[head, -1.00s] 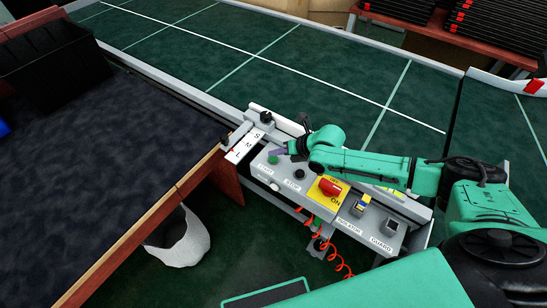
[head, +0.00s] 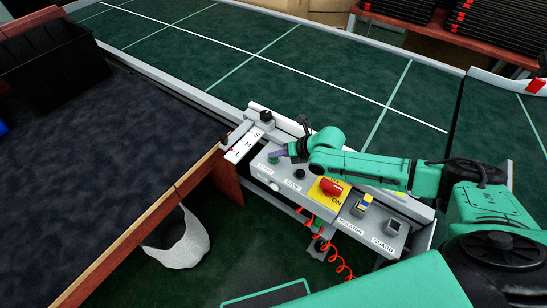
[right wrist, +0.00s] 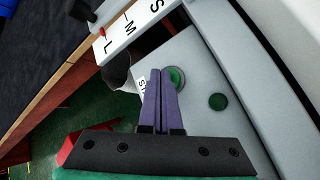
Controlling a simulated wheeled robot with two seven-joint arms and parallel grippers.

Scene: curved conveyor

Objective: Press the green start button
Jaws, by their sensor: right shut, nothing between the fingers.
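The green start button (right wrist: 177,76) sits in a pale ring on the grey control panel (head: 322,207). My right gripper (right wrist: 160,72) is shut and empty, its purple fingers side by side. In the right wrist view the fingertips overlap the left part of the button; I cannot tell whether they touch it. In the head view the right gripper (head: 274,155) is at the panel's left end and hides most of the button. My left gripper is not in view.
A dark stop button (head: 299,174), a red knob (head: 331,187) on a yellow plate and a guard switch (head: 394,225) lie further right on the panel. A size scale (head: 246,147) is just left. The green conveyor (head: 290,75) runs behind; a dark table (head: 100,170) is left.

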